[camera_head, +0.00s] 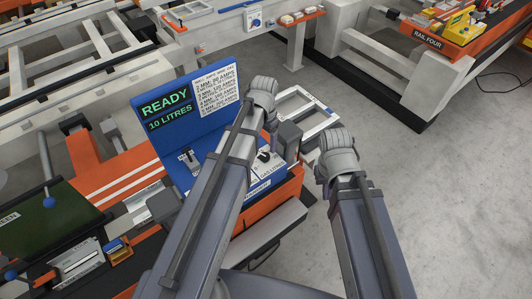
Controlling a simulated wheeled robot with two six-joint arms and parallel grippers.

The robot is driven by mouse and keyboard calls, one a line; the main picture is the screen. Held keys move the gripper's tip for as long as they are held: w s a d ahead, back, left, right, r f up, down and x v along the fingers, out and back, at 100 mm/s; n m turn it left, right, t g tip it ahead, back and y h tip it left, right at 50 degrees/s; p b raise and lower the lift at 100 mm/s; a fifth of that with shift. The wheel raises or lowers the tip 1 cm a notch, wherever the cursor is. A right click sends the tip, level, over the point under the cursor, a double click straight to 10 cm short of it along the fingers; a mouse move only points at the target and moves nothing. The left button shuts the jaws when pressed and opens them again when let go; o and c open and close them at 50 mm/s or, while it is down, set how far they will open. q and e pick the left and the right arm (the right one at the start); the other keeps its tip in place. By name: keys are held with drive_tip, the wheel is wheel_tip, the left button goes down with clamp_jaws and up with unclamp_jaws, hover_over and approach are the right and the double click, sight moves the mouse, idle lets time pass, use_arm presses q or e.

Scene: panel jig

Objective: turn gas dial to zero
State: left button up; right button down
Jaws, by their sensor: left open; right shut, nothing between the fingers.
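The gas dial (264,156) is a dark knob on a white plate marked with gas litres, on the top of the orange and blue panel unit. My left arm crosses in front of the unit and hides part of the plate. My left gripper (279,146) is open and points down beside the dial; whether it touches the dial I cannot tell. My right gripper (322,176) is shut and empty, to the right of the unit over the floor, its fingers mostly hidden by the wrist. The dial's exact pointer reading is too small to tell.
A blue display board (190,118) reads READY and 10 LITRES, with a white amps chart (218,90). A small lever switch (188,158) is left of my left arm. A white frame (308,110) lies behind the dial.

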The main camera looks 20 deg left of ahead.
sight(265, 156)
use_arm(q)
wheel_tip(265, 156, down, 7)
drive_tip(key=b, duration=0.6)
drive_tip(key=shift+f+b, duration=0.1)
drive_tip(key=shift+b, duration=0.2)
clamp_jaws()
